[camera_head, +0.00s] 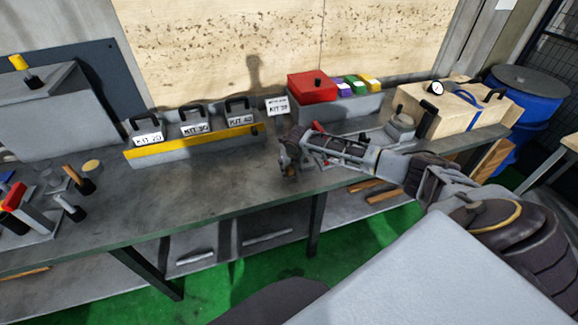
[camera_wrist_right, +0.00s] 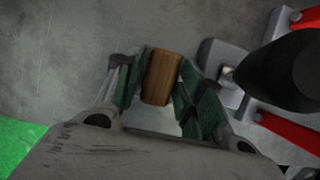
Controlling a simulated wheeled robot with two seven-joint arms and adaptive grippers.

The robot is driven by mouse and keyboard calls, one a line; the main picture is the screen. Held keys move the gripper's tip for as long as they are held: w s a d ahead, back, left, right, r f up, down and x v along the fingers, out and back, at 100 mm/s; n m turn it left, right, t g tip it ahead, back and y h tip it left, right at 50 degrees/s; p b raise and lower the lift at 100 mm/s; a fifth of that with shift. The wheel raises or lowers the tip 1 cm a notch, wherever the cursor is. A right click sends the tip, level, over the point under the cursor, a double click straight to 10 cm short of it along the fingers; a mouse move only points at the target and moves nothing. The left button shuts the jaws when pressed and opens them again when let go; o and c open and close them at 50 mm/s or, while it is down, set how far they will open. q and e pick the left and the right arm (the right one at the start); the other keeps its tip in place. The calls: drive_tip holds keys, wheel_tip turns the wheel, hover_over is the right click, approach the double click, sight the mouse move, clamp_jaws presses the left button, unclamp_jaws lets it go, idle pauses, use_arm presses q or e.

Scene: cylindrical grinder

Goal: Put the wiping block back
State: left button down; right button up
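My right gripper (camera_head: 290,160) is over the bench's front middle, low near the top surface. In the right wrist view its two green-padded fingers (camera_wrist_right: 160,85) lie along both sides of a brown wooden-looking block (camera_wrist_right: 161,77), which I take to be the wiping block. The fingers look closed against it. My left gripper is not in view.
The grey bench (camera_head: 225,185) is clear left of my right gripper. Behind stand labelled kit boxes with a yellow strip (camera_head: 195,141) and a red box (camera_head: 312,87) on a grey tray. Tools (camera_head: 75,205) lie at left. A wooden box (camera_head: 455,105) stands at right.

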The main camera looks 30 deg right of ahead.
drive_tip(key=shift+o, duration=0.4)
drive_tip(key=shift+r, duration=0.2)
drive_tip(key=shift+s+r, duration=0.25)
drive_tip(key=shift+r, duration=0.45)
drive_tip(key=v, duration=1)
drive_tip(key=shift+s+r, duration=0.15)
drive_tip(key=shift+s, duration=0.05)
drive_tip(key=shift+a, duration=0.15)
